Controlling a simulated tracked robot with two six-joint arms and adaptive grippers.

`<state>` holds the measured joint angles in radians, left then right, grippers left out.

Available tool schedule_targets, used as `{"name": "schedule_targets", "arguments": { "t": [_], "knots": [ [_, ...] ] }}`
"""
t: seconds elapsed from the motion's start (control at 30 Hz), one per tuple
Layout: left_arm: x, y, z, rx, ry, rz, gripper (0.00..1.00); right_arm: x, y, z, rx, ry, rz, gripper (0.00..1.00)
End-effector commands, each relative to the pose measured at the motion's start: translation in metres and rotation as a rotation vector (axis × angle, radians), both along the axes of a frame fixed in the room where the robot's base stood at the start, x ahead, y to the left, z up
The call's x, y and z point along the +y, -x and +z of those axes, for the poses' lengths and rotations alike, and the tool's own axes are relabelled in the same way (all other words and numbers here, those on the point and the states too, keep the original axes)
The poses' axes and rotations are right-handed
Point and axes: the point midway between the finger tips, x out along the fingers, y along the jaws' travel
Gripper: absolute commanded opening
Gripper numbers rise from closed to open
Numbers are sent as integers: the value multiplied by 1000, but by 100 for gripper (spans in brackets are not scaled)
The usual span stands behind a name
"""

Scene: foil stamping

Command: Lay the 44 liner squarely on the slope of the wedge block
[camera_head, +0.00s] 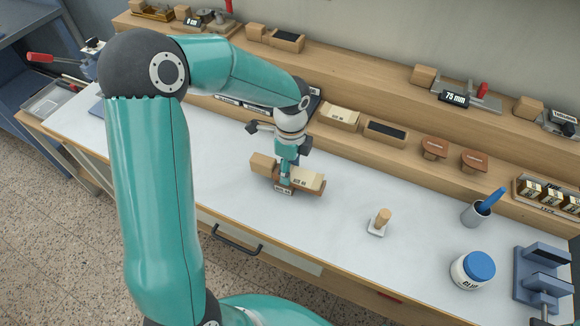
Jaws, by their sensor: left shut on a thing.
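My left gripper (286,182) points down over the white worktop, its fingers shut on the left part of a pale, printed flat piece. I take this piece as the 44 liner (309,181), but its print is too small to read. The liner is over a brown block (318,193), which I take as the wedge block. The fingers and liner hide much of the block's top, so I cannot tell whether the liner touches the slope or lies square. A small dark label shows below the fingers. My right gripper is not in view.
A wooden block (262,163) is close left of the gripper. A wooden-handled stamp (380,221), a blue-lidded jar (473,269) and a cup (475,213) stand to the right. Another pale printed piece (340,115) and a dark pad (386,131) are on the rear shelf. The front middle worktop is clear.

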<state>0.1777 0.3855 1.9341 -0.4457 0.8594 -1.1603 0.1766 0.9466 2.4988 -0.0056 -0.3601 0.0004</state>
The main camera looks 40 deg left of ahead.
Motion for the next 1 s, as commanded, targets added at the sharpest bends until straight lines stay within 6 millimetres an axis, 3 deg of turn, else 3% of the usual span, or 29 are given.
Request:
{"name": "schedule_targets", "arguments": {
  "t": [0.37, 0.4, 0.53, 1.0],
  "knots": [
    [0, 1, -2, 2, 1, 0, 36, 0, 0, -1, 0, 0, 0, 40],
    [0, 1, -2, 2, 1, 0, 57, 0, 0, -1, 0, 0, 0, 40],
    [0, 1, -2, 2, 1, 0, 79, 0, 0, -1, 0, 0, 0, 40],
    [1, -1, 8, -3, -1, 0, 80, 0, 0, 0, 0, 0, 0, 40]
  ]
}}
